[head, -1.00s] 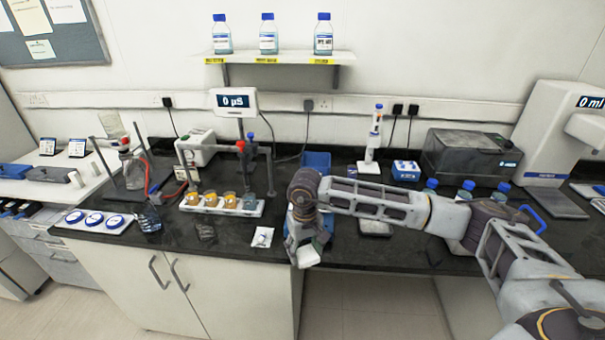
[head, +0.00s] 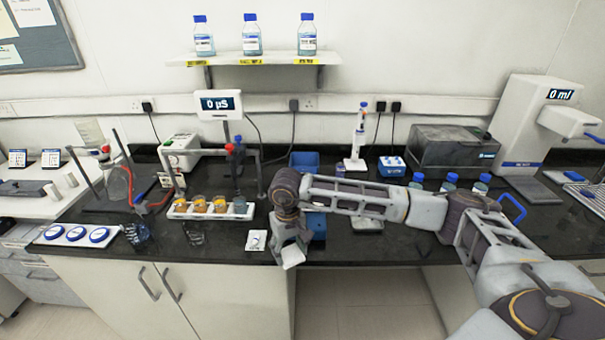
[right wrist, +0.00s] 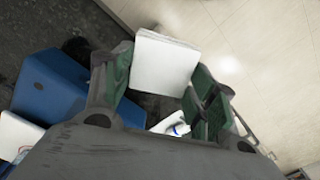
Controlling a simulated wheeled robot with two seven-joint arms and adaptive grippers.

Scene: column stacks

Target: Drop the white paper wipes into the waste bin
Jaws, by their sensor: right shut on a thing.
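My right gripper (head: 290,246) is shut on a white, square stack of paper wipes (head: 293,257), held near the bench's front edge. In the right wrist view, the wipes (right wrist: 165,64) sit between the two green-padded fingers (right wrist: 163,84). A blue box (head: 318,224) stands on the bench just behind and right of the gripper, partly hidden by it; the right wrist view shows its blue side (right wrist: 50,90) left of the fingers. I cannot tell whether it is the waste bin; no other bin is plain. My left gripper is out of view.
A white packet (head: 256,240) lies left of my gripper. A white rack (head: 180,212) of amber beakers stands further left, beside clamp stands. A blue tray (head: 304,160) is behind my forearm. Blue-capped bottles (head: 450,181) stand to the right. Below the edge is open floor (head: 365,300).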

